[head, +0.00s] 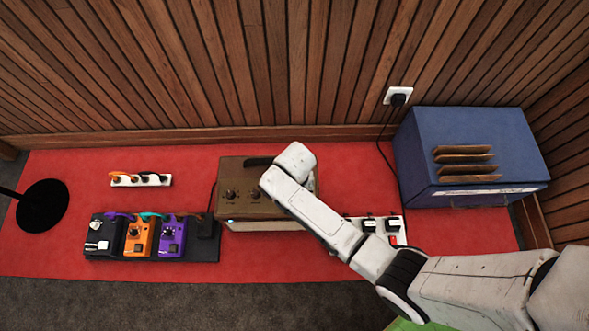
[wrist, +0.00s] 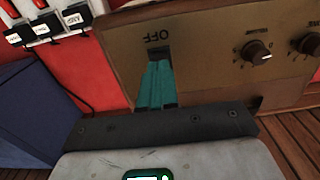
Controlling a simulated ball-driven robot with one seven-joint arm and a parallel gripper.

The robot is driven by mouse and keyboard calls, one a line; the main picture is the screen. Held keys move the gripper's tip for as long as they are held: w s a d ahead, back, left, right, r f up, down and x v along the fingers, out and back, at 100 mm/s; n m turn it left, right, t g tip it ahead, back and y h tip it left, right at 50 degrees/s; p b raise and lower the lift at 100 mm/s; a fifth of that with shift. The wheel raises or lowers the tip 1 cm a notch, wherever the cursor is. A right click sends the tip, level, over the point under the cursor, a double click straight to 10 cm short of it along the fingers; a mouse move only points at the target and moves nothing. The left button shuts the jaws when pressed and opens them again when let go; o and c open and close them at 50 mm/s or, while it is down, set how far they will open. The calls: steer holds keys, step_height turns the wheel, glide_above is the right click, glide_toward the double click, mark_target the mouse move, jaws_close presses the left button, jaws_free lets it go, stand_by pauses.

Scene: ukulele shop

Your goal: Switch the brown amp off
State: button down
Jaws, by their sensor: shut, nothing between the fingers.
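The brown amp (head: 232,207) stands on the red mat, with knobs on its top panel and a small pale-blue light on its front edge. My arm covers its right part in the head view. In the wrist view, its brown panel (wrist: 205,70) shows upside-down "OFF" lettering beside a dark switch slot (wrist: 157,53). My gripper (wrist: 158,70) has its teal fingers shut and empty, with the tips over or at this slot. The fingers hide most of the switch, so its position and any contact are unclear.
A white power strip (head: 401,238) with labelled plugs lies right of the amp, also in the wrist view (wrist: 43,22). A blue box (head: 470,150) stands farther right. A pedalboard (head: 105,252), a small white strip (head: 141,181) and a round black base (head: 42,206) are left. Wooden wall behind.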

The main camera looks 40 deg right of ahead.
steer(key=shift+f+b, duration=0.6)
steer(key=shift+f, duration=0.3)
stand_by(0.5)
step_height(320, 180, up, 7)
steer(key=p, duration=0.8)
steer(key=shift+r, duration=0.1)
stand_by(0.7)
steer(key=s+d+r+n+t, duration=0.1)
steer(key=s+d+r+n, duration=0.25)
steer(key=s+r, duration=0.55)
steer(key=s+d+r+n, duration=0.3)
steer(key=s+d+r, duration=0.2)
steer(key=s+r, duration=0.4)
step_height(320, 180, up, 22)
steer(key=w+p, duration=0.1)
steer(key=p, duration=2)
steer(key=shift+w+a, duration=0.25)
steer(key=shift+a, duration=0.1)
steer(key=shift+f, duration=0.15)
